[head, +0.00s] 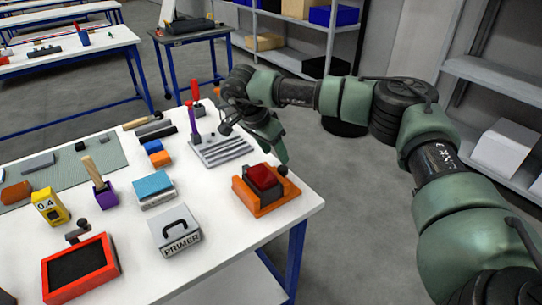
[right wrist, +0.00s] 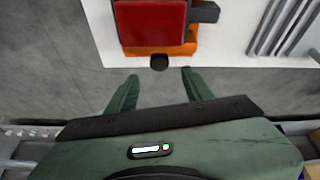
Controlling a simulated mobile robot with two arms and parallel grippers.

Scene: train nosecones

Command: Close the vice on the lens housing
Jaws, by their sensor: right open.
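The vice (head: 262,208) is an orange block with a dark knob (head: 283,170) near the right end of the white table. A dark red block, which looks like the lens housing (head: 264,178), sits in it. In the right wrist view the lens housing (right wrist: 150,22) is at the top, with the orange vice edge (right wrist: 145,51) below it and the black knob (right wrist: 159,63) sticking out towards me. My right gripper (right wrist: 161,82) is open and empty, its fingers to either side of the knob's line, just short of it. Any gap between jaws and housing cannot be told. My left gripper is not in view.
A grey slotted rack (head: 222,152) lies behind the vice. A PRIMER box (head: 175,230), a blue-topped box (head: 153,188) and a red-framed tray (head: 80,268) stand to the left. The table's right edge is close to the vice, with open floor beyond.

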